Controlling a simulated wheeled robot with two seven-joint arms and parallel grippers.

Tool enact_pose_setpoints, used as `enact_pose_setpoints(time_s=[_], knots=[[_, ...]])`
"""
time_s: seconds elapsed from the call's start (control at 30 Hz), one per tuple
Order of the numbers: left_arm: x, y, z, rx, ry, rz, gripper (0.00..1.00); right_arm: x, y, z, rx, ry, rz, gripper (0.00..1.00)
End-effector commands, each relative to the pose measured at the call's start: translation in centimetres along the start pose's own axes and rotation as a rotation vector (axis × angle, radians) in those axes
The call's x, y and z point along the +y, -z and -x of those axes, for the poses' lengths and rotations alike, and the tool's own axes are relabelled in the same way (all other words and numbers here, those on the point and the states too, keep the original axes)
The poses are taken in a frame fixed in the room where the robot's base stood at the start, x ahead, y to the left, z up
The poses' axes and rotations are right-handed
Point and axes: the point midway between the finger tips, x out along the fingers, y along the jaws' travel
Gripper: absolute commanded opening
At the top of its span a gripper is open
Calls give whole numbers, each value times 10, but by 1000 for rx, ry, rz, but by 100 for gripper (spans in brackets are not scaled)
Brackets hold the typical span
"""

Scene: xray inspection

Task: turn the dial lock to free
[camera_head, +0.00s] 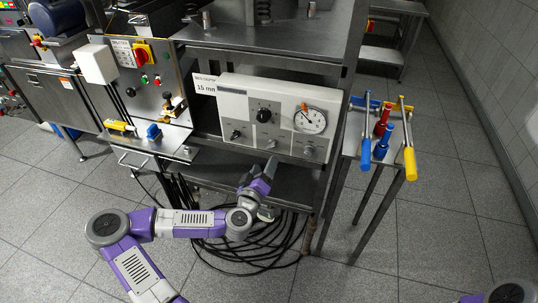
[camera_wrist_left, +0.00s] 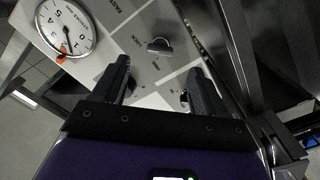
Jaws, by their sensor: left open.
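The grey-white control panel (camera_head: 238,105) is on the front of the middle bench. It carries a round white gauge (camera_head: 312,121) with an orange piece on its rim, a black knob (camera_head: 264,115) and small switches along its lower part. In the left wrist view the gauge (camera_wrist_left: 65,28) is at upper left, and a small dark knob (camera_wrist_left: 159,46) sits by the printed word LOCK. My left gripper (camera_head: 270,167) is just below the panel; in its wrist view the open, empty fingers (camera_wrist_left: 158,68) straddle the space before that knob, apart from it. FREE is not readable.
A small side table (camera_head: 353,148) at right holds blue, yellow and red handled tools. A metal cabinet (camera_head: 128,92) with switches stands at left. Black cables (camera_head: 245,250) lie coiled on the floor below the panel.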

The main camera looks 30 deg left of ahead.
Motion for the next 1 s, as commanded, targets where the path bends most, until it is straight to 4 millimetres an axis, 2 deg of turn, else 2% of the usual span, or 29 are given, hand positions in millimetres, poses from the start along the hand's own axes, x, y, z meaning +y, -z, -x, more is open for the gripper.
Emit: enact_pose_setpoints(time_s=[0.1,0.4,0.53,0.7,0.93,1.0], knots=[[-2,7,-8,23,5,-1,72,1,0,-3,0,0,0,43],[-2,7,-53,20,4,1,72,4,1,-11,0,0,0,43],[-2,7,-67,19,5,0,72,5,1,-13,0,0,0,43],[-2,7,-74,17,3,0,72,5,1,-14,0,0,0,43],[-2,7,-75,16,3,-1,72,5,1,-14,0,0,0,43],[-2,7,-75,16,3,0,63,5,1,-14,0,0,0,43]])
